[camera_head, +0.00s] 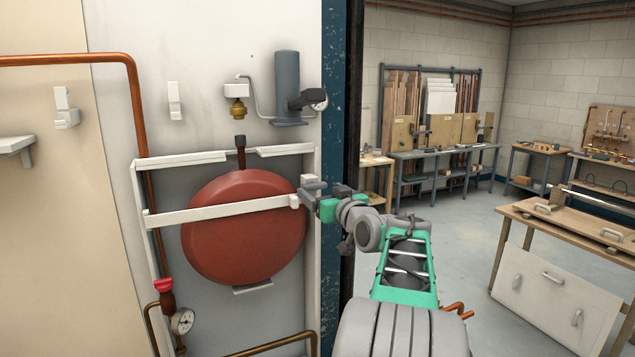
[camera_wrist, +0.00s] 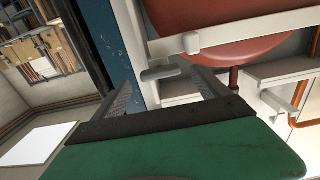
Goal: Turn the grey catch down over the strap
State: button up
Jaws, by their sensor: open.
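A white strap (camera_head: 225,210) runs across the front of the round red vessel (camera_head: 240,245), with a block at its right end. In the wrist view the strap (camera_wrist: 255,30) crosses the top of the picture. The grey catch (camera_wrist: 160,74) is a short rounded bar near the strap's end block, off the strap. In the head view the catch (camera_head: 309,179) shows just above the strap's right end, partly hidden by my gripper. My gripper (camera_wrist: 163,90) is open, its fingertips on either side of the catch. Whether they touch it I cannot tell.
A white frame (camera_head: 180,160) surrounds the vessel. A dark blue post (camera_head: 334,100) stands close beside my gripper. A grey cylinder with a gauge (camera_head: 287,85) hangs above. A copper pipe (camera_head: 135,110) and red-handled valve (camera_head: 165,292) are at left.

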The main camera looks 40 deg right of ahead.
aim_at(316, 188)
jog(key=x, duration=0.3)
jog(key=shift+w+p, duration=0.15)
jog(key=shift+p, duration=0.25)
jog(key=shift+c, duration=0.3)
jog(key=c, duration=1.3)
